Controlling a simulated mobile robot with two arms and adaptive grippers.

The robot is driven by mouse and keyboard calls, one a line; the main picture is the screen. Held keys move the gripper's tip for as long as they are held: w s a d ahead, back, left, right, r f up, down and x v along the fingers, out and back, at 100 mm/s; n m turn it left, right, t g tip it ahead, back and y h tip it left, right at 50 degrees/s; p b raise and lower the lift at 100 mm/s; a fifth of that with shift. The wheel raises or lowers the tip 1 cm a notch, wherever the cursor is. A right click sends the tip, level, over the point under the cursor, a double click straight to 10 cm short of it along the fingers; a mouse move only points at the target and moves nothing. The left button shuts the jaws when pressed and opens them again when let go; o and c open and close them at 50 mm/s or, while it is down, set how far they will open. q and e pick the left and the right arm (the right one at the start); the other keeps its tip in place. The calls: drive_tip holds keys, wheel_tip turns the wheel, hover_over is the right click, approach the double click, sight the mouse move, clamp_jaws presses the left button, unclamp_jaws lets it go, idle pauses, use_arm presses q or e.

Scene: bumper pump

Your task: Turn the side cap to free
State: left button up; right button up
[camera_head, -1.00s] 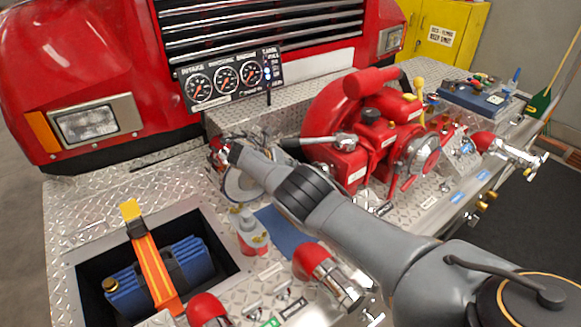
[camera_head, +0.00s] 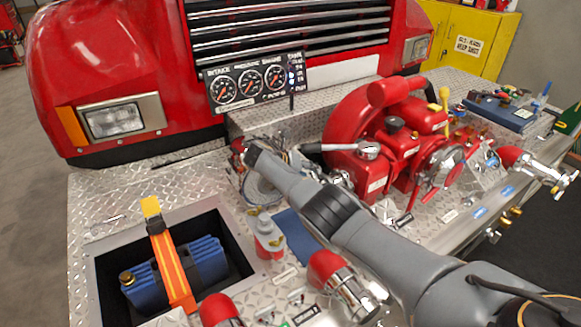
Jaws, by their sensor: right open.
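My right arm comes in from the lower right, and its gripper (camera_head: 250,166) is at the left side of the red pump (camera_head: 378,172), low over the diamond-plate deck. The fingers are small and partly lost among chrome parts. A round silvery part (camera_head: 262,190) lies right beside and partly behind the gripper; I cannot tell whether they touch or whether it is the side cap. Another round chrome cap (camera_head: 449,164) faces outward on the pump's right side, well apart from the gripper. My left gripper is not in view.
A gauge panel (camera_head: 248,82) stands behind the gripper. A red-and-grey bottle (camera_head: 268,236) stands close below my arm. A recess with a blue strapped block (camera_head: 142,284) is at lower left. Red-capped fittings (camera_head: 324,265) are at the front edge. The left deck is mostly clear.

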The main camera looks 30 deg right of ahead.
drive_tip(key=shift+s+a+r, duration=0.2)
drive_tip(key=shift+a+r, duration=0.25)
drive_tip(key=shift+a, duration=0.1)
drive_tip(key=v, duration=0.9)
drive_tip(key=shift+f, duration=0.1)
